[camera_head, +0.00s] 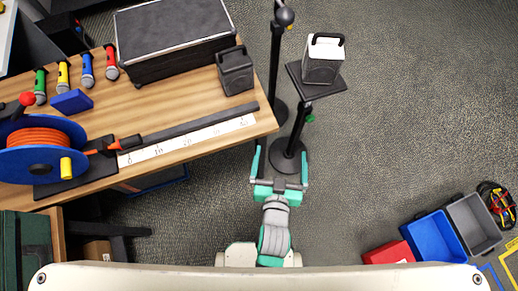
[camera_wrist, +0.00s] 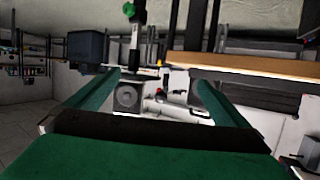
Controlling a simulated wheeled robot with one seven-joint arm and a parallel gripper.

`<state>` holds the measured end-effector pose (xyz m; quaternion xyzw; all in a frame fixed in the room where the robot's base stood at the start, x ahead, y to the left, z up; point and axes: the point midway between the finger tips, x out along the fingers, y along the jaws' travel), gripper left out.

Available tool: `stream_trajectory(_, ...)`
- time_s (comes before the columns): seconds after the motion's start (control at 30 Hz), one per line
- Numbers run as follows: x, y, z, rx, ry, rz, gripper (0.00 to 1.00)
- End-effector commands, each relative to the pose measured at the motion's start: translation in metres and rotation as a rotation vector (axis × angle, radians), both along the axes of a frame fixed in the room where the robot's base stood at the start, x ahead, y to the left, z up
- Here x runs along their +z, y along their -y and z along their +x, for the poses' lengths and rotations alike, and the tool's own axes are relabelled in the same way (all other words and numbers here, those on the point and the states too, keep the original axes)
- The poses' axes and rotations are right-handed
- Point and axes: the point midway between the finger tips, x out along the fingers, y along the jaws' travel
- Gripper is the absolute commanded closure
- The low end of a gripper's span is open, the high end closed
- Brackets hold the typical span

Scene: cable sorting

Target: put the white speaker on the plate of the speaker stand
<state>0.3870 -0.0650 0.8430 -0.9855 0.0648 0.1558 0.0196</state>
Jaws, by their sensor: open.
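The white speaker (camera_head: 321,70), with a black handle on top, stands upright on the dark square plate (camera_head: 333,90) of the speaker stand (camera_head: 290,160). The stand has a black post, a green knob and a round base on the floor. My gripper (camera_head: 280,152) is open and empty, below and left of the plate in the picture, near the stand's base in the head view. In the wrist view the scene looks upside down. My two green fingers (camera_wrist: 157,80) are spread there, with the speaker's round cone face (camera_wrist: 128,97) beyond them, apart from them.
A wooden table (camera_head: 190,165) at left carries a black speaker (camera_head: 236,72), a black case (camera_head: 172,40), several microphones and a blue cable reel (camera_head: 25,165). A second black stand post (camera_head: 275,65) rises beside the speaker stand. Bins (camera_head: 435,236) sit at lower right. The carpet at right is clear.

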Motion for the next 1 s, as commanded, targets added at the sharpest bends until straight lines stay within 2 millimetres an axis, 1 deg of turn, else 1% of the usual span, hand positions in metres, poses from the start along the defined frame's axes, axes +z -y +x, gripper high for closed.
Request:
stream_trajectory(0.03, -0.005, -0.008, -0.019, 0.01, -0.004, -0.004, 0.0)
stream_trajectory(0.17, -0.004, -0.025, -0.058, 0.034, 0.013, -0.015, 0.0)
stream_trajectory(0.3, 0.003, -0.041, -0.1, 0.069, 0.036, -0.023, 0.0)
stream_trajectory(0.4, 0.011, -0.051, -0.124, 0.093, 0.051, -0.026, 0.0)
stream_trajectory(0.5, 0.018, -0.058, -0.142, 0.115, 0.065, -0.027, 0.0)
stream_trajectory(0.6, 0.023, -0.064, -0.152, 0.126, 0.072, -0.027, 0.0)
stream_trajectory(0.7, 0.026, -0.065, -0.156, 0.131, 0.079, -0.027, 0.0)
stream_trajectory(1.0, 0.026, -0.065, -0.156, 0.131, 0.08, -0.027, 0.0)
